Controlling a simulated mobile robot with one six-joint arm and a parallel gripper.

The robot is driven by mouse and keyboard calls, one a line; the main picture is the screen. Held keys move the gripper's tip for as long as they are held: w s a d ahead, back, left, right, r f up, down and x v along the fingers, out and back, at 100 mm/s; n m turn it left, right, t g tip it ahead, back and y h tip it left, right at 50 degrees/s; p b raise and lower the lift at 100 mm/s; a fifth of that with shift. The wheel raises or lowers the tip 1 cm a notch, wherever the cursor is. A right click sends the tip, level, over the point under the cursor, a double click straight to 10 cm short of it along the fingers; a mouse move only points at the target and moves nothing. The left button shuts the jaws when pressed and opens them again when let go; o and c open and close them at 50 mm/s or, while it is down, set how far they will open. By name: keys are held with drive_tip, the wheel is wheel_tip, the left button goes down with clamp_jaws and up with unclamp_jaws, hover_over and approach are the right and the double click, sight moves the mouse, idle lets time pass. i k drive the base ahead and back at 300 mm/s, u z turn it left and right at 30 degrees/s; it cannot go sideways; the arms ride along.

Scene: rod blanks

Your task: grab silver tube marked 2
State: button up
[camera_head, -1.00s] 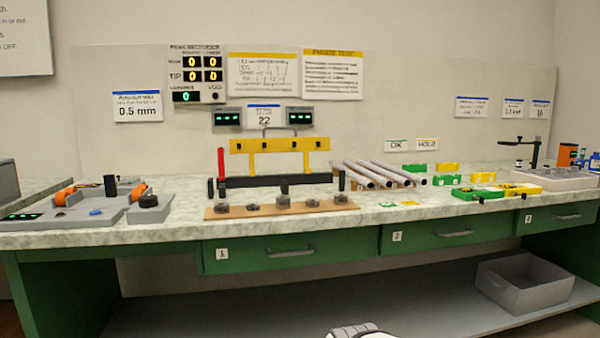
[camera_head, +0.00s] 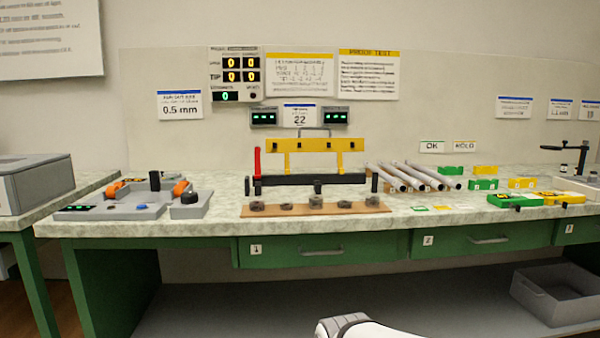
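Several silver tubes (camera_head: 408,176) lie side by side, slanted, on a wooden rack on the bench, right of the yellow fixture. Their near ends point toward me. Any number marks on the tubes or rack are too small to read, so I cannot tell which tube is marked 2. A white rounded part of my arm shows at the bottom edge, below the bench top and well away from the tubes. My gripper's fingers are not in view.
The marbled bench top (camera_head: 400,212) carries a yellow fixture (camera_head: 309,147), a wooden board with dark discs (camera_head: 290,210), a grey device (camera_head: 130,209) at left, and green and yellow blocks (camera_head: 515,200) at right. Green drawers are below. A grey bin (camera_head: 545,310) stands on the lower shelf.

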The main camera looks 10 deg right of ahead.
sight(420, 186)
drive_tip(key=u, duration=1.95)
drive_tip(key=k, duration=1.3)
drive_tip(key=z, duration=2.15)
drive_tip(key=i, duration=1.05)
drive_tip(key=z, duration=0.1)
